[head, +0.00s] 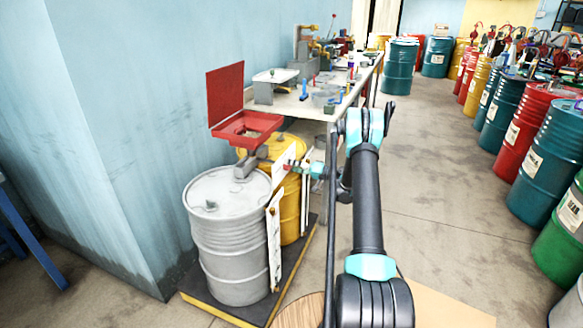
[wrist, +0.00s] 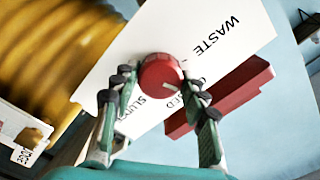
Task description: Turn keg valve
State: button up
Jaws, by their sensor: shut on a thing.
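The keg valve shows as a round red knob (wrist: 161,74) with a pale pointer mark, in front of a white label plate (wrist: 205,22) reading "WASTE", with other words partly hidden. My gripper (wrist: 163,84) has its dark fingertips on both sides of the knob and is shut on it. In the head view my gripper (head: 303,169) reaches left to the white plate (head: 284,160) by the yellow keg (head: 290,205). The knob is too small there to make out its pointer.
A grey keg (head: 232,240) stands in front of the yellow one on a dark, yellow-edged pallet (head: 265,306). A red open box (head: 247,128) is above the kegs. A cluttered workbench (head: 300,102) lies behind. Open floor (head: 450,220) is to the right, before rows of drums.

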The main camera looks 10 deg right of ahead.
jog(key=shift+m, duration=2)
jog(key=shift+d, duration=0.1)
jog(key=o, duration=1.2)
jog(key=shift+c, duration=0.2)
jog(key=v, duration=1.2)
